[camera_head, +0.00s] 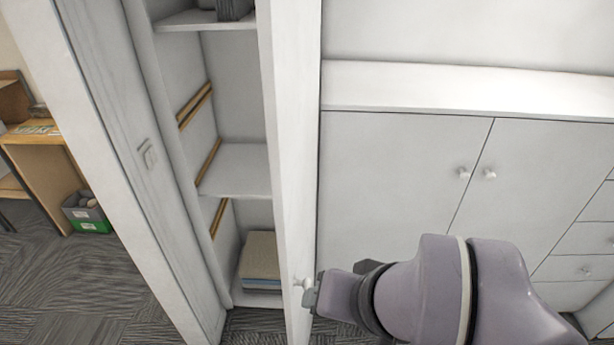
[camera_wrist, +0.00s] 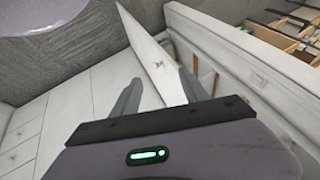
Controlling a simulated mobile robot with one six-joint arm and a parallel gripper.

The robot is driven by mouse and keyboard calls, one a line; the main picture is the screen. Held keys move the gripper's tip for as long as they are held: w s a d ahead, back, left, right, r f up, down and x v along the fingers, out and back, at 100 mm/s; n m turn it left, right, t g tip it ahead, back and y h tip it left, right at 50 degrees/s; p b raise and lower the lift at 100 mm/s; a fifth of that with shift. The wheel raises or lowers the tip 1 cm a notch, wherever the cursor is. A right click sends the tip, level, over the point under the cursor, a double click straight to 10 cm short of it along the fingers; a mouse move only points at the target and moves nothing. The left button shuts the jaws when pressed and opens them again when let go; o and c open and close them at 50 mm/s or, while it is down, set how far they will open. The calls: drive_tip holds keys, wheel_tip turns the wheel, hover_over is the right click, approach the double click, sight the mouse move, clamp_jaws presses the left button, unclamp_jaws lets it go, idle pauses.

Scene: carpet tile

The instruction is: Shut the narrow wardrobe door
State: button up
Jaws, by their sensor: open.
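The narrow wardrobe door (camera_head: 292,170) stands open, seen nearly edge-on in the head view. Its small pale knob (camera_head: 303,284) is low on the face turned to the right. The narrow wardrobe compartment (camera_head: 238,165) behind it is exposed, with shelves inside. My gripper (camera_head: 311,293) is at the knob's right, very close to the door; contact cannot be told. In the wrist view, the white door (camera_wrist: 150,50) shows beyond and between the grey fingers of my gripper (camera_wrist: 153,68). The fingers are apart, and nothing is clearly held.
Shut cabinet doors with round knobs (camera_head: 489,174) and drawers (camera_head: 582,268) fill the right. A pale panel (camera_head: 90,90) borders the compartment on the left. A folded stack (camera_head: 260,258) lies on a low shelf. A wooden desk (camera_head: 40,150) and bin (camera_head: 86,212) stand farther left on carpet.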

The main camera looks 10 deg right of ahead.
drive_tip(key=f+m+g+y+b, duration=0.1)
drive_tip(key=f+b, duration=0.1)
drive_tip(key=w+f+m+g+b, duration=0.1)
drive_tip(key=f+g, duration=0.1)
drive_tip(key=f, duration=0.1)
drive_tip(key=f+m+g+y+b, duration=0.1)
drive_tip(key=f+m+b, duration=0.1)
drive_tip(key=f, duration=0.1)
drive_tip(key=shift+w+f+g+y+b, duration=0.15)
drive_tip(key=shift+w+g+y+b, duration=0.05)
drive_tip(key=shift+g+y+b, duration=0.15)
clamp_jaws()
drive_tip(key=m+t+y+b, duration=0.6)
drive_tip(key=m+y+b, duration=0.3)
drive_tip(key=m+y, duration=0.4)
approach(296, 260)
drive_tip(key=shift+m+h, duration=0.5)
drive_tip(key=shift+h, duration=0.05)
drive_tip(key=b+x, duration=0.1)
drive_tip(key=x, duration=0.1)
drive_tip(key=r+b+x, duration=0.1)
drive_tip(key=x, duration=0.1)
drive_tip(key=b+x, duration=0.1)
drive_tip(key=x, duration=0.1)
drive_tip(key=shift+s+a+r+b, duration=0.25)
drive_tip(key=shift+a+b, duration=0.15)
drive_tip(key=shift+a, duration=0.1)
